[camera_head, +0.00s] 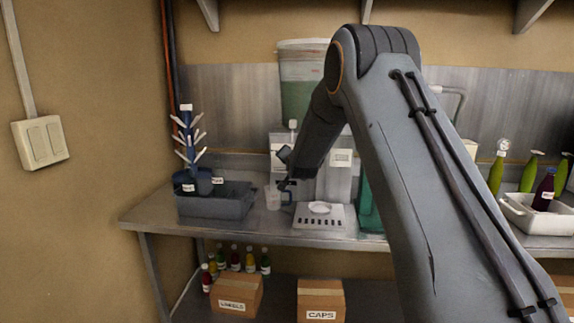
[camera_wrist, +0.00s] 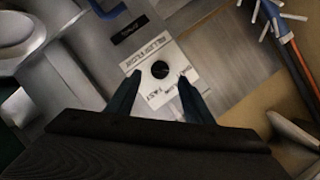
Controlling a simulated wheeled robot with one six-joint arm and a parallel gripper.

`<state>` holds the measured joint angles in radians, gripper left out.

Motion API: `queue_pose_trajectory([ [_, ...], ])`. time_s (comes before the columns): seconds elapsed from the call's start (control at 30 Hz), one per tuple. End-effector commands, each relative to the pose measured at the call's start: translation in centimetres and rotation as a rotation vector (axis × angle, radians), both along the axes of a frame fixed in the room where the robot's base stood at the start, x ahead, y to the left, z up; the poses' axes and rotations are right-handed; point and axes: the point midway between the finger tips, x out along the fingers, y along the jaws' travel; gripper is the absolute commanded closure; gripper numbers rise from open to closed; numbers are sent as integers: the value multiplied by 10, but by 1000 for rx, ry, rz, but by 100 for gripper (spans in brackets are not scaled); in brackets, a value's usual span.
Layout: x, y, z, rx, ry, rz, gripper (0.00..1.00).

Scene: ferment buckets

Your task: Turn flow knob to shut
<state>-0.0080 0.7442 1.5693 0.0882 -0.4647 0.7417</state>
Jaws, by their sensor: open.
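The flow knob (camera_wrist: 160,69) is a small round black knob on a white label plate (camera_wrist: 187,62) marked "FILLER FLOW" in the wrist view. "FAST" is legible on the plate. Other words are too blurred or partly covered, and I cannot tell where the knob points. My gripper (camera_wrist: 160,86) is open, with a finger on each side of the plate's lower part. The knob shows just beyond the gap between the fingertips, and nothing is held. In the head view my gripper (camera_head: 285,183) is small and dark in front of the filler, and the knob is not discernible.
A large bucket (camera_head: 299,88) stands above the filler. A grey bin (camera_head: 216,207) is at left. A white crate (camera_head: 520,220) with bottles is at right.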

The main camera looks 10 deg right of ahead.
Motion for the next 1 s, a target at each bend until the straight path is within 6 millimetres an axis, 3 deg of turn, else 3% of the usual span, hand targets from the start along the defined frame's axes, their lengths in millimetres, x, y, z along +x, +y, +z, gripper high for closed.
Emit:
queue_pose_trajectory([
  [0.2, -19, 1, 6, 0, -1, 1, 53],
  [0.63, -25, 1, 7, -2, 2, 1, 53],
  [0.73, -36, 1, 1, -23, 40, 11, 53],
  [0.87, -86, 3, -20, -109, 190, 58, 53],
  [1.0, -175, 5, -54, -236, 420, 156, 53],
])
